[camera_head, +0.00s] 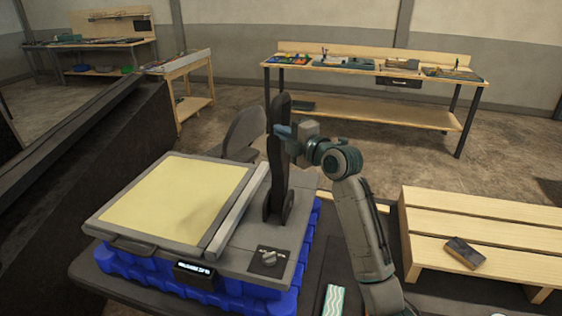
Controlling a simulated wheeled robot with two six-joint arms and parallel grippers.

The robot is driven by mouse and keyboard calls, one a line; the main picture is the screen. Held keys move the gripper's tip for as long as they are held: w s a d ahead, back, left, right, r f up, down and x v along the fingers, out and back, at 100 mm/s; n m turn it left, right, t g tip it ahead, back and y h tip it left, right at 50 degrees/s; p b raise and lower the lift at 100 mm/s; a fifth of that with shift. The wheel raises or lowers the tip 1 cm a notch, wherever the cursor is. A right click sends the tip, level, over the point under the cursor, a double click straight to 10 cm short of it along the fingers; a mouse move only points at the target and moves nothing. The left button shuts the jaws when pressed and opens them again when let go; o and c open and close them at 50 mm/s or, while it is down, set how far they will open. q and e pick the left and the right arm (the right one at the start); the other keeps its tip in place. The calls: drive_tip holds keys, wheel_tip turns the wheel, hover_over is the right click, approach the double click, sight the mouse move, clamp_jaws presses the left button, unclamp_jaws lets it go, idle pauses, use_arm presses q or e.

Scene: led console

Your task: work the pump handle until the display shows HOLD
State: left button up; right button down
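The dark upright pump handle (278,180) stands at the back right of a console (225,262) with a large pale yellow panel. It is close to vertical. My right gripper (284,131) is at the handle's upper part, its bluish finger overlapping the handle in the picture. I cannot tell whether the fingers are closed around it or only beside it. A small black display (195,273) on the console's front edge shows lit white characters, too small to read. My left gripper is not in view.
A knob (268,258) sits on the console's front right corner. A wooden slatted pallet (480,225) with a small dark block (464,253) lies at the right. A chair (243,135) stands behind the console. Workbenches (375,75) stand at the back.

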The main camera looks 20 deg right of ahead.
sight(286, 113)
drive_tip(key=w+d+m, duration=0.1)
drive_tip(key=w+d, duration=0.1)
drive_tip(key=w, duration=0.1)
drive_tip(key=w+d+m+g+b, duration=0.1)
drive_tip(key=w+d, duration=0.1)
drive_tip(key=w, duration=0.1)
drive_tip(key=w+d+m+g, duration=0.1)
drive_tip(key=w+d, duration=0.1)
drive_tip(key=w, duration=0.1)
drive_tip(key=shift+w+d+r+b, duration=0.1)
drive_tip(key=shift+w+d+b, duration=0.2)
drive_tip(key=shift+b, duration=0.1)
drive_tip(key=shift+r, duration=0.1)
